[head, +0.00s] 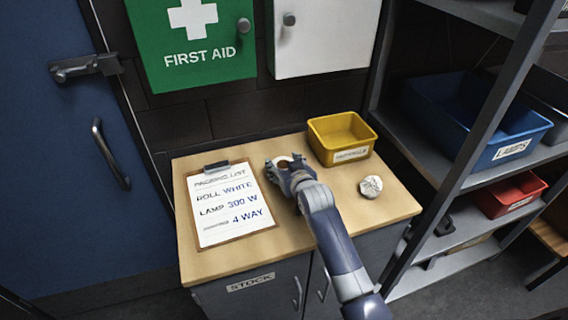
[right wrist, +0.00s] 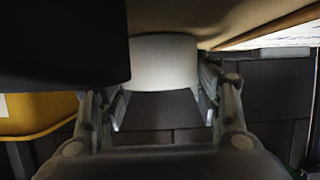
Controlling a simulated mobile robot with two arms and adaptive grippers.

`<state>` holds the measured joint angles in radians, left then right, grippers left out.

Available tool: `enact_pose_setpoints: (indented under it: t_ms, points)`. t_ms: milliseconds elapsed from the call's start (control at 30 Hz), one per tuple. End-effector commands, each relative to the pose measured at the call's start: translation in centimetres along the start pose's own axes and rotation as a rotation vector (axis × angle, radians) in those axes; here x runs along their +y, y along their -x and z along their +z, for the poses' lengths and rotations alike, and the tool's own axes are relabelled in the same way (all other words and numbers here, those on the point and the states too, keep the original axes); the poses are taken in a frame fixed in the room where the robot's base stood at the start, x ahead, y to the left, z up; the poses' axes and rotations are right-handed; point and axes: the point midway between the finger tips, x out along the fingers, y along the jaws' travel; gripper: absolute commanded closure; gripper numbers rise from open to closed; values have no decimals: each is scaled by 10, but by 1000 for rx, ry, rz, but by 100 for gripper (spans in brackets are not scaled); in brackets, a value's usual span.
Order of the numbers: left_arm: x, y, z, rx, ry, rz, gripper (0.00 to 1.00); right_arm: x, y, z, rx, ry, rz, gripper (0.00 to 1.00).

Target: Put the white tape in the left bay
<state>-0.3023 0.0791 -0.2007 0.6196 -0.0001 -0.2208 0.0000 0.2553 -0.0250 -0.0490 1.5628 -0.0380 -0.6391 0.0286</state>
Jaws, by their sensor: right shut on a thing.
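My right gripper (head: 290,167) is over the wooden cabinet top, between the clipboard and the yellow bin. It is shut on a white roll, the white tape (right wrist: 165,62), which shows between the two fingers in the right wrist view. In the head view only part of the roll and its brownish core show; the gripper hides the rest. I cannot tell whether the roll touches the wood. No bay marked as left can be made out. My left gripper is not in view.
A clipboard (head: 230,204) with a written list lies on the left of the cabinet top (head: 284,236). A shelf at right holds a blue bin (head: 483,151) and a red bin (head: 498,207).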

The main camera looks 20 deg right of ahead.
Motion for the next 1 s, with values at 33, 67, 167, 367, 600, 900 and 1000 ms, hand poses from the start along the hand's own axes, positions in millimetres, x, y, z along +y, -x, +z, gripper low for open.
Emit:
enact_pose_setpoints:
  t_ms: [33, 67, 167, 367, 600, 900, 1000]
  points:
    - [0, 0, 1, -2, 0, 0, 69, 0, 0, 0, 1, 0, 0, 67]
    - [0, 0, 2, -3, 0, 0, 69, 0, 0, 0, 1, 0, 0, 67]
    - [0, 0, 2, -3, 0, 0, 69, 0, 0, 0, 1, 0, 0, 67]
    - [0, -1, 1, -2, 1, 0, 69, 0, -1, 3, 0, 0, 0, 26]
    - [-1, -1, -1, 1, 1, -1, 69, 0, -1, 2, 0, 0, 0, 22]
    - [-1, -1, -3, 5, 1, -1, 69, 0, 7, 1, 0, 0, 0, 22]
    - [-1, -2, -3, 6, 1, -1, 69, 0, 20, 1, 0, 0, 0, 22]
